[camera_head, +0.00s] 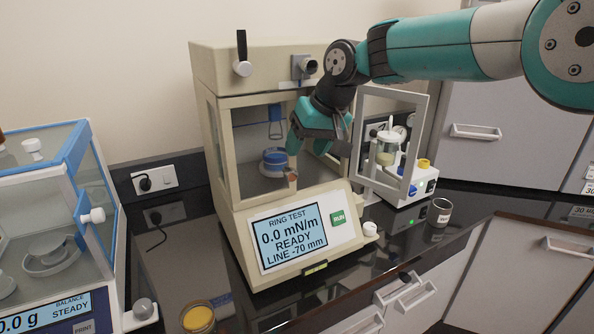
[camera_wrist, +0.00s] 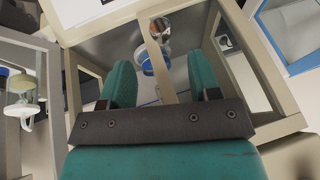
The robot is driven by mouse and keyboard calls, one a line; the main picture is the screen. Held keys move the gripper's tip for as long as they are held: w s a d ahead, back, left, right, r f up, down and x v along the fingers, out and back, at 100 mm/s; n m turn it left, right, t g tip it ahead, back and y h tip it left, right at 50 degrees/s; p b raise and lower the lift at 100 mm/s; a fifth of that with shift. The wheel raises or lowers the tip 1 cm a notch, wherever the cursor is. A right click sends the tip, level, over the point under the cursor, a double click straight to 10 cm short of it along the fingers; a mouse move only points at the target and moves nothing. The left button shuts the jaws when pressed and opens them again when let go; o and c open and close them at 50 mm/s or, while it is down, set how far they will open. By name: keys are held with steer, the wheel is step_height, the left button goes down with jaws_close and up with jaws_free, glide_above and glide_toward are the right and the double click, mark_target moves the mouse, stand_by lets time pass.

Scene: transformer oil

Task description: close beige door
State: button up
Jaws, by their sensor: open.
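The beige ring-test machine (camera_head: 222,130) stands on the dark counter, its chamber facing front. Its framed, see-through door (camera_head: 422,130) stands swung open to the right, with a white knob (camera_head: 370,229) near its lower left side. My gripper (camera_head: 305,148) is open and points down at the front of the chamber, left of the door. In the wrist view, the two teal fingers (camera_wrist: 160,80) are spread apart, with a beige post of the machine (camera_wrist: 152,45) showing between them. I cannot tell whether they touch it.
A white apparatus with a jar (camera_head: 387,150) stands behind the open door. Grey cabinets (camera_head: 500,110) stand at the right.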

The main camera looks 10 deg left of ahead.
steer(key=v, duration=1)
steer(key=shift+f, duration=0.1)
steer(key=s+d+f+b, duration=0.1)
steer(key=s+d+f, duration=0.3)
steer(key=s, duration=0.6)
steer(key=s+d+f+g, duration=0.1)
steer(key=s+d+f, duration=0.4)
steer(key=s, duration=0.6)
steer(key=s+d+f+g+b, duration=0.1)
steer(key=s+d+f, duration=0.3)
steer(key=s+d, duration=0.4)
steer(key=shift+s+f+n+b, duration=0.3)
steer(key=shift+s+f+b, duration=0.05)
steer(key=shift+s, duration=0.85)
